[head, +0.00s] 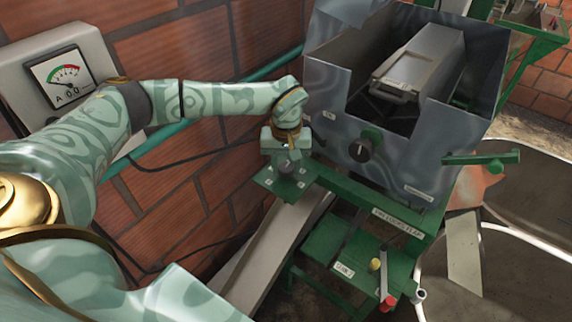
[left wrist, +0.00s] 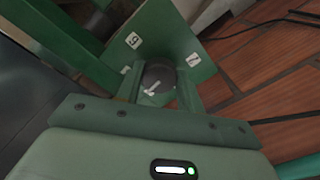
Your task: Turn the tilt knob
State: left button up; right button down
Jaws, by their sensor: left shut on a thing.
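A round dark knob (left wrist: 158,80) with a white pointer mark stands on a green plate (left wrist: 172,36) with white number tags. In the head view the knob (head: 289,166) and plate (head: 268,181) show left of the grey metal hopper. My left gripper (head: 286,152) is shut on this knob, with one finger on either side of it. The left wrist view shows the two fingers (left wrist: 161,92) flanking the knob. The pointer slants in that view. No readable name marks it as the tilt knob. My right gripper is not in view.
A green frame with a small panel (head: 357,262) and a red-ended lever (head: 387,301) stands below. A meter box (head: 83,44) and pipe (head: 160,146) run along the brick wall.

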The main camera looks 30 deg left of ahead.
aim_at(286, 166)
pick_arm(q)
jog(key=shift+w+a+r, duration=0.15)
jog(key=shift+w+r, duration=0.05)
jog(key=shift+w, duration=0.05)
jog(key=o, duration=1)
jog(key=shift+f, duration=0.2)
jog(key=shift+r, duration=0.15)
notch_tip(286, 166, up, 16)
